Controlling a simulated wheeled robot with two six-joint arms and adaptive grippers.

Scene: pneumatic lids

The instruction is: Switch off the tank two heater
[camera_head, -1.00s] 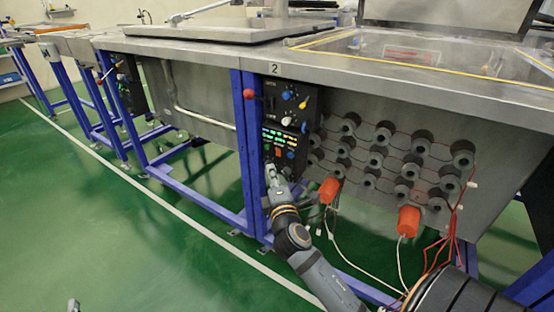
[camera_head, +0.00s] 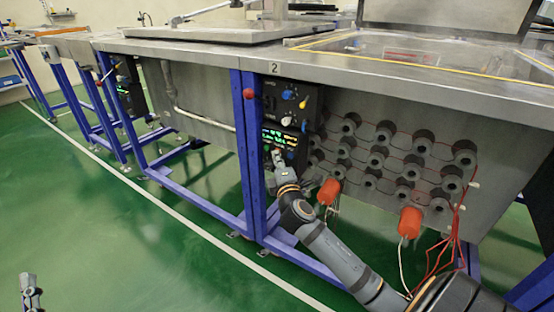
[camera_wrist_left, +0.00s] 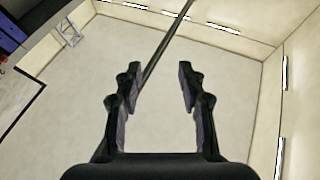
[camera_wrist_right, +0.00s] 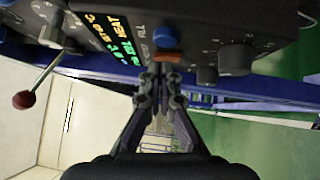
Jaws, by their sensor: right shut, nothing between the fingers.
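The tank two control panel (camera_head: 268,104) is a dark box under the table edge, beside a blue post and below a "2" label (camera_head: 275,69). It carries knobs and lit green displays (camera_head: 272,134). My right gripper (camera_head: 277,152) is shut and empty, in front of the lower panel, hiding part of it. In the right wrist view its fingertips (camera_wrist_right: 160,68) are just below a blue button (camera_wrist_right: 165,38), near the lit "HEAT" text (camera_wrist_right: 121,28). I cannot tell whether they touch the panel. My left gripper (camera_wrist_left: 158,85) is open and empty, far from the panel.
A red ball-ended lever (camera_head: 248,94) sticks out left of the panel. Orange-capped heaters (camera_head: 329,191) with loose wires and several round grey fittings (camera_head: 377,158) are on the tank wall to the right. Blue frame legs stand on the open green floor.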

